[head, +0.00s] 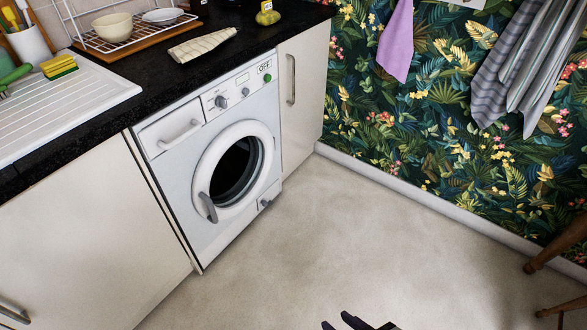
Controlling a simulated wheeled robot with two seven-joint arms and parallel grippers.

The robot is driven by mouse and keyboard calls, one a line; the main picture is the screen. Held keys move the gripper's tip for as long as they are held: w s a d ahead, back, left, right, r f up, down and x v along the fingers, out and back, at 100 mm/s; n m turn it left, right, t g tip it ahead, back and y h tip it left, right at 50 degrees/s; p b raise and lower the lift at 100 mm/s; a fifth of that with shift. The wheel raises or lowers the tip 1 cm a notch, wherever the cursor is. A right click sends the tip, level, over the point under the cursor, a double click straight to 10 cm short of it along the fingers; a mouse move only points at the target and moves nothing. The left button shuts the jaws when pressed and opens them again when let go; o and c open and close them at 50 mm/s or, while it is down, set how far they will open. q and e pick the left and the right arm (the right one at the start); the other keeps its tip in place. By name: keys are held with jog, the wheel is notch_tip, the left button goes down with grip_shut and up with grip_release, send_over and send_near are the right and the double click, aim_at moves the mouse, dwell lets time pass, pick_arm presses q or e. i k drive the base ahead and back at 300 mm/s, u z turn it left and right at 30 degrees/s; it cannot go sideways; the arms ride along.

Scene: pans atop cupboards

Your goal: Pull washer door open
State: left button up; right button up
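The white washer (152,172) stands under the dark worktop, between cupboards. Its round door (212,157) has a white ring and dark glass and looks shut. A grey handle (207,207) sits at the lower left of the door ring. My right gripper (338,321) shows only in part at the bottom edge of the head view. Its two dark fingertips are apart with floor between them, and nothing shows between them. It is well away from the washer door. My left gripper is not in view.
The pale floor (330,235) in front of the washer is clear. White cupboards (85,240) flank the washer on both sides. A brown wooden furniture leg (556,246) stands at the right edge. The worktop (185,85) holds a dish rack, a cloth and a sponge.

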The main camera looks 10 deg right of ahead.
aim_at(202, 201)
jog(key=u, duration=0.55)
jog(key=k, duration=0.65)
jog(key=u, duration=0.95)
jog(key=i, duration=0.95)
jog(key=z, duration=0.55)
jog(key=i, duration=0.85)
jog(key=z, duration=0.9)
